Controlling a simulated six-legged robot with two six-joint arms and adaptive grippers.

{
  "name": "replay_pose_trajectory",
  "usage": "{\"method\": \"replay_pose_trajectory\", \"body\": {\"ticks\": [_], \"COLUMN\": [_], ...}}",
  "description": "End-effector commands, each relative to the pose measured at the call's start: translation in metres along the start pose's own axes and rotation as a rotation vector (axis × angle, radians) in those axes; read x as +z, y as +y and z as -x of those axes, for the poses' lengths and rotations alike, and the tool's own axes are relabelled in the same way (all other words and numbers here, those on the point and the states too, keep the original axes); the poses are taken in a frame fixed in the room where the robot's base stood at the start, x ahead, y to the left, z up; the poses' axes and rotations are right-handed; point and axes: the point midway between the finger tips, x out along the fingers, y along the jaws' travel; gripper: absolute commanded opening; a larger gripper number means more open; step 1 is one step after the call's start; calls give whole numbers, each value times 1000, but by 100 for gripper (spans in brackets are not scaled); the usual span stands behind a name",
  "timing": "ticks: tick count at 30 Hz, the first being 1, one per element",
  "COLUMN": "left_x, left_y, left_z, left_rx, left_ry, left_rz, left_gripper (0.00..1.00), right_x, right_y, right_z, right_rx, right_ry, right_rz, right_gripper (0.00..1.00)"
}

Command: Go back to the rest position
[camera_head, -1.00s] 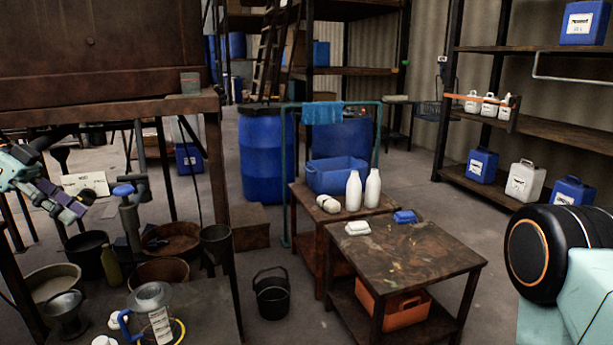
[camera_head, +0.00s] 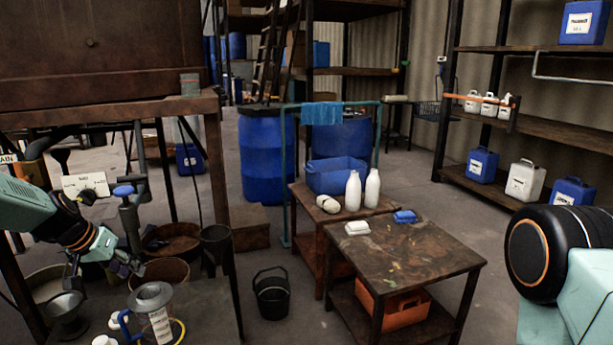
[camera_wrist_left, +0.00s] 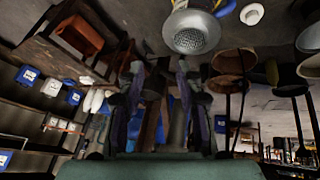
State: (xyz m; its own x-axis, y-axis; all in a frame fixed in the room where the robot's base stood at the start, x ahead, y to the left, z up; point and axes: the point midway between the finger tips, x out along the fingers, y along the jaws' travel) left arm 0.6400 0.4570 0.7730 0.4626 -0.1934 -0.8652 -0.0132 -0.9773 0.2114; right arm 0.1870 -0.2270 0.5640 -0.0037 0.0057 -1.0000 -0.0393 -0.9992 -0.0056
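My left gripper (camera_head: 102,270) hangs low at the left of the head view, above the near-left workbench. In the left wrist view its two fingers (camera_wrist_left: 158,95) stand apart with nothing held between them. A clear jug with a blue handle (camera_head: 160,318) stands on the bench just right of and below the gripper. A grey metal funnel (camera_head: 67,312) stands below and left of it. My right arm shows only as a joint at the right edge; its gripper is out of view.
The near-left bench (camera_head: 205,315) is crowded. A blue-topped post (camera_head: 130,205) and brown tubs (camera_head: 160,270) stand close to the left arm. A black bucket (camera_head: 271,293) is on the floor. A wooden table (camera_head: 420,265) stands in the middle, with open floor to its right.

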Motion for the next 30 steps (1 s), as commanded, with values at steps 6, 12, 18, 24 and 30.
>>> {"method": "replay_pose_trajectory", "body": {"ticks": [6,12,18,24,30], "left_x": [79,162,250,338,421], "left_y": [37,72,109,143,170], "left_z": [-66,-97,-101,-84,-50], "left_rx": [-129,-201,-231,-233,-220], "left_ry": [-23,-34,-63,-130,-257], "left_rz": [126,183,196,174,107], "left_gripper": [35,35,35,35,35], "right_x": [0,0,0,0,0], "right_y": [0,0,0,0,0], "right_z": [1,2,3,4,5], "right_rx": [0,0,0,0,0], "right_ry": [0,0,0,0,0], "right_rz": [0,0,0,0,0], "right_gripper": [40,40,40,40,40]}}
